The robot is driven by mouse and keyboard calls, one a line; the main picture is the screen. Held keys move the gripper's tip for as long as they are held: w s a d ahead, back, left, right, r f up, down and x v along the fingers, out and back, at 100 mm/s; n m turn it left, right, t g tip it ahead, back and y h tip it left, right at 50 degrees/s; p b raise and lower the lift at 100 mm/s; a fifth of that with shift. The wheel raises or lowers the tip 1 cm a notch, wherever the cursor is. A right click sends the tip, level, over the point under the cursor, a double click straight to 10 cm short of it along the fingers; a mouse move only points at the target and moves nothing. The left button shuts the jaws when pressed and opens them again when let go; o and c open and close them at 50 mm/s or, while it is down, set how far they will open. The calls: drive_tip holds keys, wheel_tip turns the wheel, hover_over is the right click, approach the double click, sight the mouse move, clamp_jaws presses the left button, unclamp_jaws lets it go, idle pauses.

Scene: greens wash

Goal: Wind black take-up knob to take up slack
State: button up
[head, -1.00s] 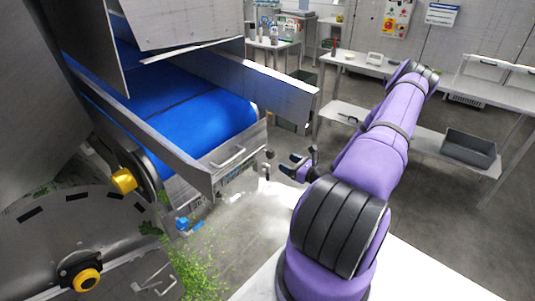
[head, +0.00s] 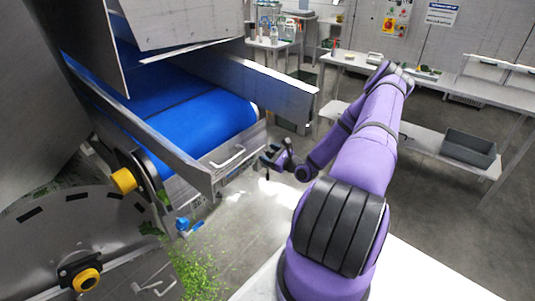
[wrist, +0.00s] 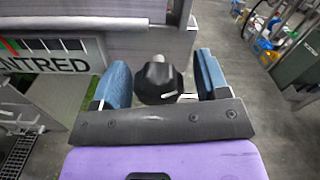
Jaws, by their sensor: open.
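The black take-up knob (wrist: 158,82) shows in the wrist view, lobed, with a white mark on its face and a light metal shaft behind it. My gripper (wrist: 158,75) is open, with one blue-grey finger on each side of the knob. Gaps show between the knob and both fingers. In the head view my gripper (head: 272,156) is beside the end of the blue belt conveyor (head: 215,125), near its metal frame. I cannot make out the knob in the head view.
A metal side guard (head: 270,85) slopes above the belt. A handle (head: 228,158) sticks out from the conveyor's end. Green leaf scraps (head: 200,265) lie on the floor. A steel table (head: 450,85) and a grey bin (head: 469,148) stand at the right.

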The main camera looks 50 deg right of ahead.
drive_tip(key=shift+w+a, duration=0.1)
drive_tip(key=shift+w, duration=0.4)
drive_tip(key=c, duration=0.9)
drive_tip(key=shift+m, duration=0.3)
drive_tip(key=m, duration=0.3)
drive_tip(key=shift+m, duration=2.1)
